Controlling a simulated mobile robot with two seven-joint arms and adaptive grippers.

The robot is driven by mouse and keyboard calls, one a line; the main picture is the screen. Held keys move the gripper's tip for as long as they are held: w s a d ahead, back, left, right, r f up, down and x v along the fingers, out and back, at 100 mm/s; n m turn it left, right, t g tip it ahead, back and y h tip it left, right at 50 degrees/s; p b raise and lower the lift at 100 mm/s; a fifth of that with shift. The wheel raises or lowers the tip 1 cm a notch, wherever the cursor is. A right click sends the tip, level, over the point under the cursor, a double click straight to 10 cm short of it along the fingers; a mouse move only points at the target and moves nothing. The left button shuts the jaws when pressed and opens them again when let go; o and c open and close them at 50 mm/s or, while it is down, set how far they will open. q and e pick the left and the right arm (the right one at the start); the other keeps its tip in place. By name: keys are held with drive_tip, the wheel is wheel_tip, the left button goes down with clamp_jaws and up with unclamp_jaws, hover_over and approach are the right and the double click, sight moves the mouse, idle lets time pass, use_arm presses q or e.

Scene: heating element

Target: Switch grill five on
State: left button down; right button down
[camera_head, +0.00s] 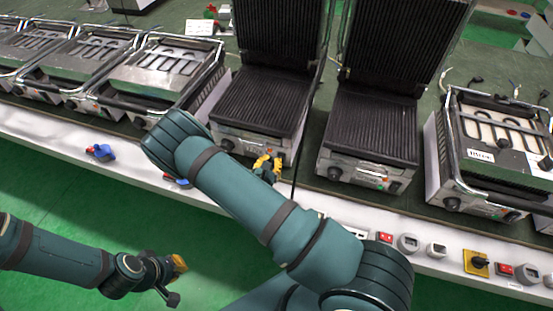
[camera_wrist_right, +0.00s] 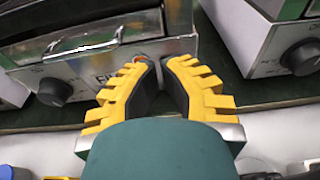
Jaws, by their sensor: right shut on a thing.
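A row of contact grills stands on the green-topped bench. The middle-left open grill (camera_head: 262,100) has its ribbed lid raised and a dark knob (camera_head: 227,145) at the left of its front. My right gripper (camera_head: 267,163) is at the right part of that grill's front panel. In the right wrist view its yellow ridged fingers (camera_wrist_right: 160,62) converge at the panel, shut on a small control there that they mostly hide; a red-orange bit shows beside the tips. My left gripper (camera_head: 172,272) hangs low over the green floor, away from the grills; its opening is unclear. No grill numbers are readable.
Another open grill (camera_head: 370,125) stands close on the right, with a closed one (camera_head: 490,140) beyond. Closed grills (camera_head: 165,70) stand on the left. Red switches (camera_head: 385,238) and a yellow-plated rotary switch (camera_head: 477,263) line the white front ledge. My right arm covers part of the ledge.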

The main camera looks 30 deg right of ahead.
drive_tip(key=s+a+f+g+y+b, duration=0.1)
drive_tip(key=s+a+f+y, duration=0.1)
drive_tip(key=s+a, duration=0.4)
drive_tip(key=shift+s+a+f+g, duration=0.25)
drive_tip(key=shift+a+f+g, duration=0.2)
drive_tip(key=shift+a, duration=0.1)
drive_tip(key=b+x, duration=0.1)
drive_tip(key=x, duration=0.3)
drive_tip(key=b+x, duration=0.1)
drive_tip(key=x, duration=0.3)
drive_tip(key=b+x, duration=0.1)
drive_tip(key=x, duration=0.4)
drive_tip(key=shift+w+r, duration=0.2)
drive_tip(key=shift+r, duration=0.2)
drive_tip(key=shift+w+d, duration=0.35)
drive_tip(key=shift+d, duration=0.05)
drive_tip(key=shift+s, duration=0.1)
